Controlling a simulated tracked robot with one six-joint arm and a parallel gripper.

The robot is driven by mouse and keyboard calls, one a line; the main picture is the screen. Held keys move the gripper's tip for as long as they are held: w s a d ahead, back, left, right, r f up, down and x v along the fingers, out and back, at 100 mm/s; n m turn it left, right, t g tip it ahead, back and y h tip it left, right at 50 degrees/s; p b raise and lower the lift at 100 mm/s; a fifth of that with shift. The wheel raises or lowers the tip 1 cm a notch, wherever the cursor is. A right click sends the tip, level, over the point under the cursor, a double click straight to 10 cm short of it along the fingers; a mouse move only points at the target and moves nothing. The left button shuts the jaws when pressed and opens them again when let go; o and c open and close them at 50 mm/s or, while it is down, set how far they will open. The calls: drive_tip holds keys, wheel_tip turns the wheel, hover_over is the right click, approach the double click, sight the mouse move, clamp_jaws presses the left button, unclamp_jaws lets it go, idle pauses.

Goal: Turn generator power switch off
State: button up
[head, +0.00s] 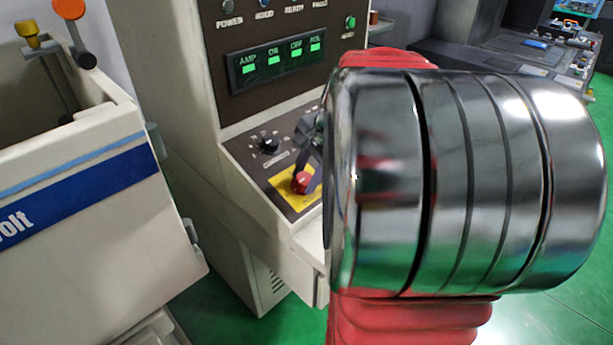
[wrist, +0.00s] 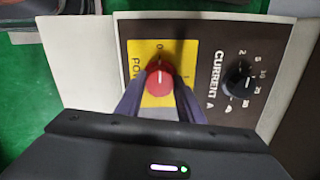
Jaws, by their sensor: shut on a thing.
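The generator power switch is a red rotary knob (head: 301,182) on a yellow plate (head: 285,186) on the sloped console panel. In the wrist view the red knob (wrist: 160,78) sits on the yellow plate (wrist: 178,48), with a white pointer line that runs roughly toward the 0 mark at the plate's top edge. My gripper (wrist: 160,88) is shut on the knob, one dark finger on each side of it. In the head view my gripper (head: 305,172) reaches the knob from above, and my arm hides the panel's right part.
A black CURRENT A dial (wrist: 240,80) sits beside the yellow plate; it also shows in the head view (head: 269,145). A green-lit AMP display (head: 280,60) is above. A white tank with a blue stripe (head: 85,195) stands at left. Green floor (head: 235,310) lies below.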

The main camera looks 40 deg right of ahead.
idle(0.3)
drive_tip(key=o, duration=1.1)
drive_tip(key=shift+c, duration=0.2)
drive_tip(key=a+v, duration=0.1)
drive_tip(key=v, duration=1.2)
drive_tip(key=shift+d+r, duration=0.35)
drive_tip(key=shift+d, duration=0.1)
drive_tip(key=shift+s, duration=0.15)
